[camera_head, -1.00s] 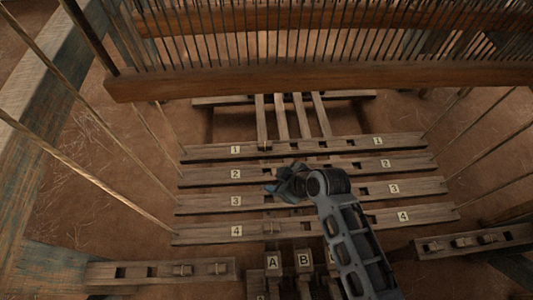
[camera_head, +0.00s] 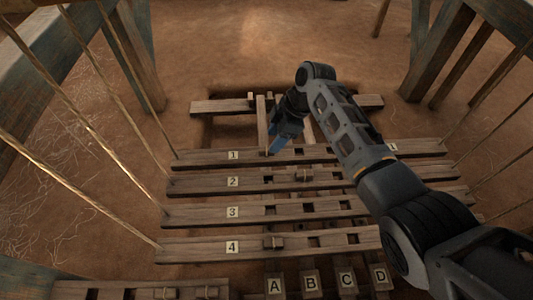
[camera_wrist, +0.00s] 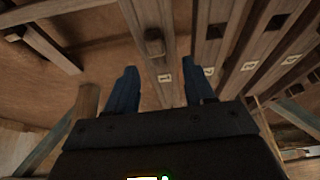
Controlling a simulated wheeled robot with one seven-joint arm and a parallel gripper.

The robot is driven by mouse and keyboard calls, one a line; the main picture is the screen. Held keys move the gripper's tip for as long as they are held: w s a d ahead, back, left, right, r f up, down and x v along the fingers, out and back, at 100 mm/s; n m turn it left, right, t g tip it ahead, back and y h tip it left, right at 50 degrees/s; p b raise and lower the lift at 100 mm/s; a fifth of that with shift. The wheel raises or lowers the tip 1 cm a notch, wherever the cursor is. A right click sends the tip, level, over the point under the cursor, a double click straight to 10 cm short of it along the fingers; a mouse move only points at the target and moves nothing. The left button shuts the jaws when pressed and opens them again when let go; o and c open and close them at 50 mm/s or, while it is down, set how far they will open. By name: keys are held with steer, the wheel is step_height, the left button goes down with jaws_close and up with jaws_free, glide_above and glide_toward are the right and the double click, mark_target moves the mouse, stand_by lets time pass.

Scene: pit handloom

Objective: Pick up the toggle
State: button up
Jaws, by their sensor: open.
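My gripper (camera_head: 279,146) is open, its two blue fingers pointing down at lamm bar 1 (camera_head: 205,158). In the wrist view the fingers of my gripper (camera_wrist: 161,78) stand on either side of that bar, with nothing between the tips. A small dark wooden block, which looks like a toggle (camera_wrist: 153,44), sits on the bar a little beyond the fingertips. In the head view my gripper hides that spot. Another toggle (camera_head: 304,175) sits in bar 2, and one more (camera_head: 273,242) in bar 4.
Bars 2 (camera_head: 205,182), 3 (camera_head: 200,213) and 4 (camera_head: 190,247) lie parallel, with square slots. Treadles marked A to D (camera_head: 309,283) are at the front. Slanting cords (camera_head: 85,125) hang on both sides. A lower left bar (camera_head: 125,292) holds toggles.

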mark_target(267, 148)
steer(key=b+x, duration=0.1)
steer(key=x, duration=0.1)
steer(key=b+x, duration=0.2)
steer(key=x, duration=0.1)
steer(key=shift+w+f, duration=0.2)
steer(key=shift+w, duration=0.05)
jaws_close()
